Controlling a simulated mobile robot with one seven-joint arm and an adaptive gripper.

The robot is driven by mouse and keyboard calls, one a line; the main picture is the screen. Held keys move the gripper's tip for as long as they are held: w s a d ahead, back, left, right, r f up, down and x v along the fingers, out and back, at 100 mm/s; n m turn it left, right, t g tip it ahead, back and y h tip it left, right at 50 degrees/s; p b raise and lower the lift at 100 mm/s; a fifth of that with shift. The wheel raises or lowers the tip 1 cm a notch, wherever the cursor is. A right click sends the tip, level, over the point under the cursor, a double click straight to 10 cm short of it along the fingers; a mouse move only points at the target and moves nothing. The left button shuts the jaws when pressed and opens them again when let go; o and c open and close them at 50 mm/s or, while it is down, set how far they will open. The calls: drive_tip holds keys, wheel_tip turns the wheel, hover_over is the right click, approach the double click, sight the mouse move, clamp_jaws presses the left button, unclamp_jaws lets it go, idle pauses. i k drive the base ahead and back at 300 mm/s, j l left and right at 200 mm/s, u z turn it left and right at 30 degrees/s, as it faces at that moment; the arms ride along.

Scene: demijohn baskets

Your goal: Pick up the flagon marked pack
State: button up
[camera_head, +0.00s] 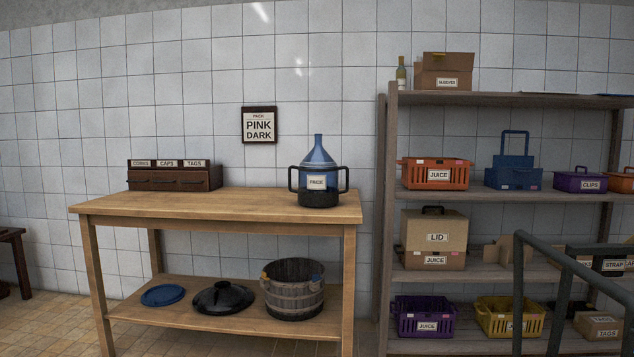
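A blue flagon (318,156) with a narrow neck stands upright at the right end of the wooden table. Its lower part sits in a dark holder with two side handles (292,180). A white label (317,182) on its front seems to read PRICE, though the letters are small. A wall sign (259,125) behind the table reads PACK in small print, then PINK and DARK. I see no other flagon whose label reads PACK. My gripper is not in view.
The wooden table (220,203) has a clear top between a labelled drawer box (173,177) and the flagon. A wooden tub (293,295) stands on its lower shelf. The right-hand shelving (500,101) holds several baskets and boxes. Grey rails (541,247) rise at the front right.

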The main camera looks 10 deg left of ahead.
sight(318, 172)
drive_tip(key=i+j, duration=0.2)
drive_tip(key=i, duration=0.4)
drive_tip(key=i+j, duration=0.2)
drive_tip(key=i, duration=0.4)
drive_tip(key=k+j+u, duration=0.05)
